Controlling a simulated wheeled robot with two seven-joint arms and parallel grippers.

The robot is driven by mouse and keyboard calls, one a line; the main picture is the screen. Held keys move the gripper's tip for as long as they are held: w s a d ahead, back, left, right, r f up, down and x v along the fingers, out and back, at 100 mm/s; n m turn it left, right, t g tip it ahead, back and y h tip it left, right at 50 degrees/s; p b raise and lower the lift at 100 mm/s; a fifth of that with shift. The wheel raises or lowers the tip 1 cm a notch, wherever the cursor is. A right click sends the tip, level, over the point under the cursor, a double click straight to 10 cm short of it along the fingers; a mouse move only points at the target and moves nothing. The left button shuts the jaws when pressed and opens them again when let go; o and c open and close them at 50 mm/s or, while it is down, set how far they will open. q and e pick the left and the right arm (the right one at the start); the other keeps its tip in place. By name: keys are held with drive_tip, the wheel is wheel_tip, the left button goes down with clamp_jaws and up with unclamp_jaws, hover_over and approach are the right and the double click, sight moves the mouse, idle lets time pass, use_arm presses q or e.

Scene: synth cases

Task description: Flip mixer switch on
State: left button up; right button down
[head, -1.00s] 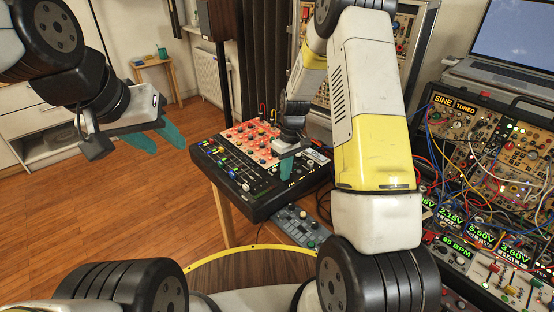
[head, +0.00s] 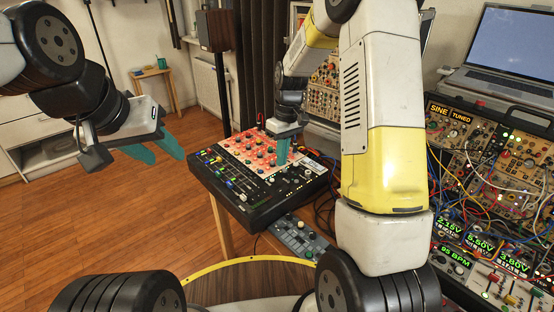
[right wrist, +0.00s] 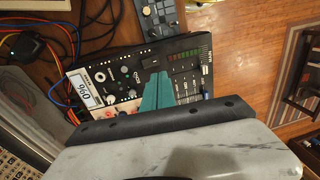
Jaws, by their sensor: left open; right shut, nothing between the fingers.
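The black mixer (head: 242,203) with an orange-red panel of knobs and a block of faders stands on a wooden table in the head view. It fills much of the right wrist view (right wrist: 184,52), where a small white display (right wrist: 80,91) shows beside its knobs. I cannot make out which small control is the switch. My right gripper (head: 282,163) is shut and empty, pointing down over the mixer's right half. Its teal fingers (right wrist: 158,88) hide part of the panel, and I cannot tell whether they touch it. My left gripper (head: 165,150) is open and empty, left of the mixer above the floor.
A small grey controller (head: 298,236) lies in front of the mixer. A modular synth case (head: 505,160) with patch cables and a laptop (head: 512,50) stand at the right. Cables run behind the mixer's right edge. The wooden floor (head: 110,230) at the left is clear.

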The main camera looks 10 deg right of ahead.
drive_tip(key=shift+s+a+r, duration=0.1)
drive_tip(key=shift+a+r, duration=0.05)
drive_tip(key=shift+r, duration=0.7)
drive_tip(key=shift+s+a+r, duration=0.1)
drive_tip(key=shift+r, duration=0.75)
drive_tip(key=s+d+r+m+t, duration=0.2)
drive_tip(key=s+r+m+t, duration=0.1)
drive_tip(key=s+r, duration=0.85)
drive_tip(key=s+d+r+m+t+y, duration=0.1)
drive_tip(key=s+r+m+t, duration=0.2)
drive_tip(key=s, duration=0.9)
wheel_tip(320, 180, up, 2)
drive_tip(key=shift+d+r+t, duration=0.15)
drive_tip(key=shift+r+t, duration=0.05)
drive_tip(key=shift+t, duration=0.3)
